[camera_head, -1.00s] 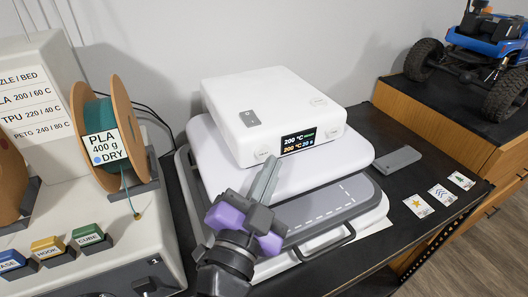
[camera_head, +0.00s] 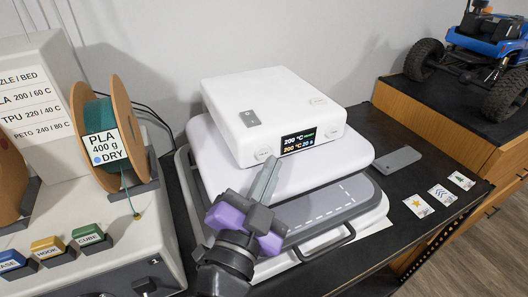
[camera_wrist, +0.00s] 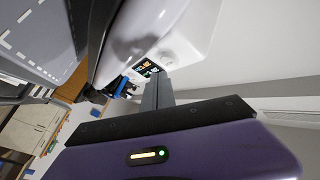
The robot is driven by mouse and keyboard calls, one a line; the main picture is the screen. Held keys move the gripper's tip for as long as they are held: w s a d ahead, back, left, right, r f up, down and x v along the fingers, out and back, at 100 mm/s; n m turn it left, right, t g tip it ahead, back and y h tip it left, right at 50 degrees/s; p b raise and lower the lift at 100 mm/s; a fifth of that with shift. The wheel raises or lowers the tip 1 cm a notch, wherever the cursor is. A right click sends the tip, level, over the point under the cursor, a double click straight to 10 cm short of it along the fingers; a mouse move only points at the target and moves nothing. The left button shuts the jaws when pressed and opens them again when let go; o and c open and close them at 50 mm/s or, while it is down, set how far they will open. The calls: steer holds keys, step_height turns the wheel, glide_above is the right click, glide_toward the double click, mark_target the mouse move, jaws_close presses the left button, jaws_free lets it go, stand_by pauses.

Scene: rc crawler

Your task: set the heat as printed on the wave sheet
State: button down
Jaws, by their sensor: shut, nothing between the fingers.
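The white heat press has a control head (camera_head: 220,100) with a small lit screen (camera_head: 298,141). The screen reads 200 °C on both lines, with 20 s on the lower one; a small green word is too small to read. A round button (camera_head: 264,154) sits left of the screen and another (camera_head: 335,128) right of it. My gripper (camera_head: 275,160) is shut and empty, its tips just in front of the left button; contact is unclear. In the wrist view the screen (camera_wrist: 147,69) shows beyond the fingers. A card with chevron-like marks (camera_head: 442,194) lies at the right, its print unreadable.
A star card (camera_head: 418,205) and a green-marked card (camera_head: 461,180) flank the chevron card. A grey block (camera_head: 397,159) lies behind them. The press handle (camera_head: 325,245) juts out in front. Filament spools stand at the left, a blue crawler (camera_head: 485,50) at the right.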

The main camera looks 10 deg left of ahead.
steer(key=shift+w, duration=0.1)
steer(key=shift+w+a+b, duration=0.2)
steer(key=shift+w+b, duration=0.1)
steer(key=shift+b, duration=0.2)
steer(key=shift+w+a+b, duration=0.25)
steer(key=shift+w+b, duration=0.05)
steer(key=shift+b, duration=0.05)
stand_by(0.8)
steer(key=shift+s, duration=0.1)
stand_by(0.3)
steer(key=shift+s+d+b, duration=0.4)
steer(key=shift+s+d, duration=0.1)
steer(key=shift+s, duration=0.1)
steer(key=s+d, duration=0.1)
steer(key=s+b, duration=0.1)
steer(key=s+d, duration=0.1)
steer(key=s, duration=0.1)
steer(key=shift+d, duration=0.35)
stand_by(0.6)
